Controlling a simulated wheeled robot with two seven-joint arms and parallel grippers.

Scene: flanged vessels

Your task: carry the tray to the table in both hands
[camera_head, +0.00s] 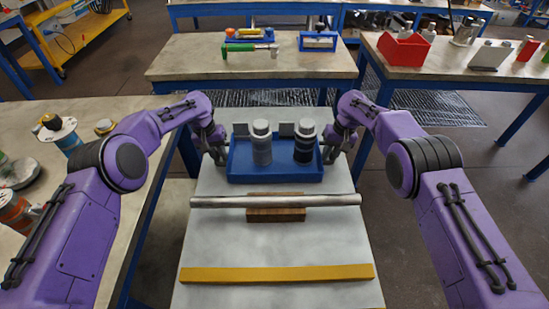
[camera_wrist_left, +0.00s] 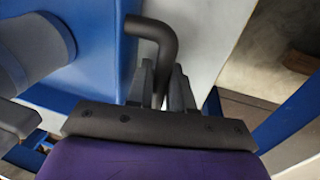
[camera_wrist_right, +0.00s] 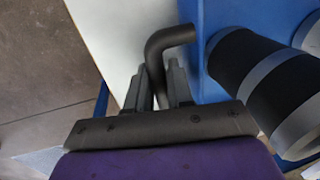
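The blue tray (camera_head: 275,176) is straight ahead in the head view, over the far part of a pale-topped bench (camera_head: 215,240). I cannot tell whether it touches the top. Two flanged vessels stand upright in it: a grey one (camera_head: 261,148) and a dark-banded one (camera_head: 303,146). My left gripper (camera_wrist_left: 161,85) is closed around the tray's dark bent left handle (camera_wrist_left: 158,32). My right gripper (camera_wrist_right: 158,85) is closed around the matching right handle (camera_wrist_right: 168,38). The handles' lower ends are hidden between the fingers.
A metal bar (camera_head: 330,200) lies across a wooden block (camera_head: 276,214) nearer me, with a yellow strip (camera_head: 277,273) in front. A table (camera_head: 180,62) with tools stands beyond a floor gap. Cluttered tables stand left (camera_head: 25,125) and right (camera_head: 460,65).

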